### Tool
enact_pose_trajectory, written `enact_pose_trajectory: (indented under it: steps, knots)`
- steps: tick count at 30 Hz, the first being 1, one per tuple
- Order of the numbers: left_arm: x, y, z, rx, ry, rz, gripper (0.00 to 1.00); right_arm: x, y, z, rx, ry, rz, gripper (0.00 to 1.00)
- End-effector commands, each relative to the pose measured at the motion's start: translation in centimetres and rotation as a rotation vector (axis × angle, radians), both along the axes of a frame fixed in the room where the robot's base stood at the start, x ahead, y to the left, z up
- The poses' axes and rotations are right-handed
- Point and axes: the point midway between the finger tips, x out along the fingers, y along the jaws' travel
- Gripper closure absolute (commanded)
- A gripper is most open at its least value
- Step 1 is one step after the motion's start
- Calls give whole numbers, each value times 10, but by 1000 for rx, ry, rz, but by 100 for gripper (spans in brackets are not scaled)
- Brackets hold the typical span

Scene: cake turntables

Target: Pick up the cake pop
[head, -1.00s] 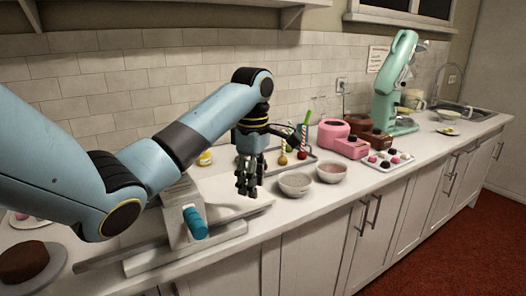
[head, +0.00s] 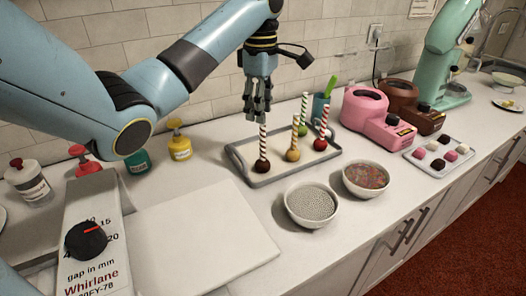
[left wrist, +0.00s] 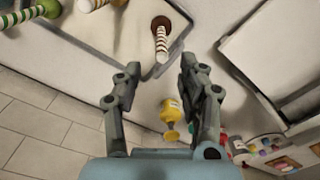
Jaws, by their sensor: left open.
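Several cake pops stand stick-up on a grey-rimmed tray (head: 250,181). The nearest is a dark brown cake pop (head: 262,165) with a brown-and-white striped stick. A golden cake pop (head: 293,155) and a red cake pop (head: 320,144) stand to its right. My left gripper (head: 257,112) points down above the dark cake pop, its fingertips close to the stick's top. In the left wrist view my left gripper (left wrist: 160,70) is open and empty, with the dark cake pop's striped stick (left wrist: 161,45) just beyond the gap between its fingertips. My right gripper is not in view.
Two bowls, one of grey beads (head: 311,204) and one of coloured sprinkles (head: 366,179), stand in front of the tray. A yellow bottle (head: 180,148) stands left of it. A pink melter (head: 372,115) is to the right. A white board (head: 195,240) lies at front left.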

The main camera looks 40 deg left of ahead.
Motion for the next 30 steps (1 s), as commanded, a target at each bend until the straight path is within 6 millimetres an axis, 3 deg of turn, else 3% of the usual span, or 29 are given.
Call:
enact_pose_trajectory:
  steps: [5,11,21,30]
  knots:
    - [0,-1,-29,-1,1,0,59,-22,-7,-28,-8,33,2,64]
    - [0,-1,-52,-2,2,-1,59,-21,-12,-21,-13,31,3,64]
    - [0,-2,-98,0,1,0,59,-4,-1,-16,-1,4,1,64]
    - [0,-2,-103,0,0,-1,62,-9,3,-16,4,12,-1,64]
